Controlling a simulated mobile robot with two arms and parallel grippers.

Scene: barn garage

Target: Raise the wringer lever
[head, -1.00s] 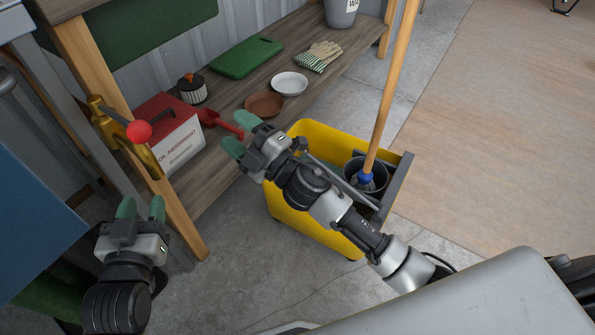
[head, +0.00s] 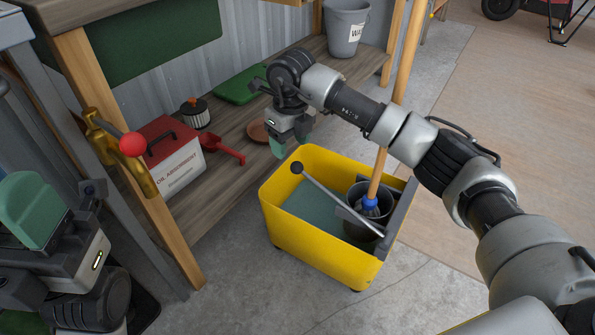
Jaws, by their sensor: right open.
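The wringer lever (head: 335,202) is a grey bar with a black ball knob (head: 296,168) at its far end. It slants from the wringer (head: 388,228) at the right of the yellow mop bucket (head: 310,247) toward the upper left, over the bucket's opening. My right gripper (head: 292,146) is open, pointing down just above and behind the knob, apart from it. Part of its fingers is hidden by the gripper body. My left gripper (head: 35,215) is at the lower left, partly cut off, far from the lever; its opening does not show clearly.
A mop with a wooden handle (head: 396,110) stands in the wringer, right of the lever. Concrete floor in front of the bucket is clear.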

